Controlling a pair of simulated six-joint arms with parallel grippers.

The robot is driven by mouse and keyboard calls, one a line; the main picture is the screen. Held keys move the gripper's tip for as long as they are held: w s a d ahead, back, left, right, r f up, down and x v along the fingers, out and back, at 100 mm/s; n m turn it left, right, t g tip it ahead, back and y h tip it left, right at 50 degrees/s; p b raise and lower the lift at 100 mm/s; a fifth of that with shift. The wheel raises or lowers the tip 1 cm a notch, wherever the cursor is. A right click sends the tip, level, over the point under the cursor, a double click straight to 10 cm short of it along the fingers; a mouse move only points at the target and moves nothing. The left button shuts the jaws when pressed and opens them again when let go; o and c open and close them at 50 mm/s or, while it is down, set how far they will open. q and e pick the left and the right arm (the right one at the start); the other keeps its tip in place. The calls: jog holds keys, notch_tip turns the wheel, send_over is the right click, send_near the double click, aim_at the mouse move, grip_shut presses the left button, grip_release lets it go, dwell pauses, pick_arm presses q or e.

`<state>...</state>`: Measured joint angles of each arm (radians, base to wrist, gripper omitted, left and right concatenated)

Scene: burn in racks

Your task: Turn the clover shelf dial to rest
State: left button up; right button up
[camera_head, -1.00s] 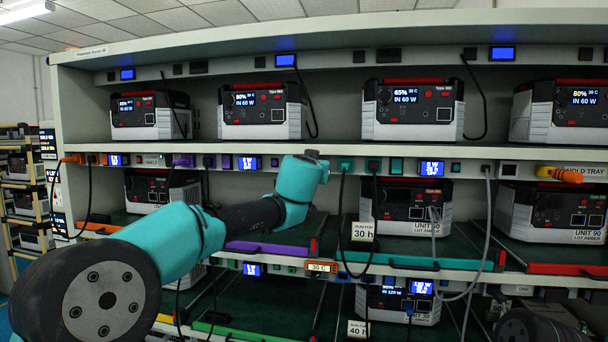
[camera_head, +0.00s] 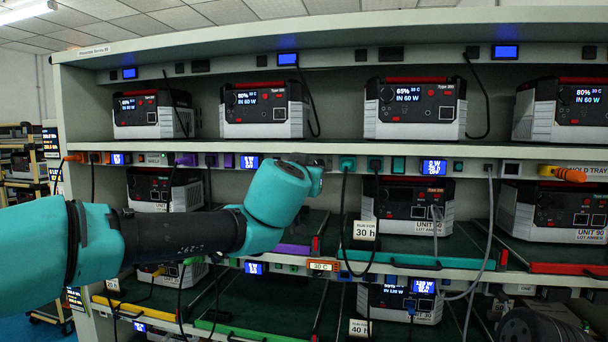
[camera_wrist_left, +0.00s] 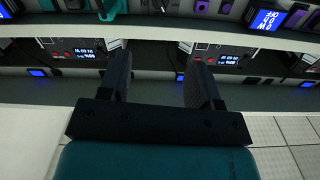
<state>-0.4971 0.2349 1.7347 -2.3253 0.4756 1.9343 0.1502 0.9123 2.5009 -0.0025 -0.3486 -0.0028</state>
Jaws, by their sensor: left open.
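My left arm crosses the head view from the left, its teal wrist (camera_head: 285,190) in front of the middle shelf strip. My left gripper shows in the left wrist view (camera_wrist_left: 157,65), open and empty, its two dark fingers apart and pointing at the rack. In the head view the wrist hides most of it. I cannot single out the clover shelf dial. A green-edged shelf (camera_head: 232,331) is at the lower left, and a small orange-framed panel reading 30 C (camera_head: 322,266) is on the lower strip. My right gripper is not in view.
Power units such as the 65% one (camera_head: 415,108) stand on the shelves. Cables hang in front, including a grey one (camera_head: 488,225) at the right and a black one at the 30 h card (camera_head: 364,230). An orange-tipped yellow plug (camera_head: 563,174) sticks out at the right.

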pick_arm(q)
jog(key=shift+s, duration=0.3)
jog(key=shift+s+d+f+n+y, duration=0.25)
jog(key=shift+d+n+y, duration=0.2)
jog(key=shift+y, duration=0.25)
jog(key=shift+d, duration=0.1)
jog(key=w, duration=0.5)
jog(key=w+d, duration=0.1)
jog(key=w, duration=1.1)
jog(key=shift+w+d, duration=0.15)
jog(key=shift+d, duration=0.2)
jog(key=shift+c, duration=0.3)
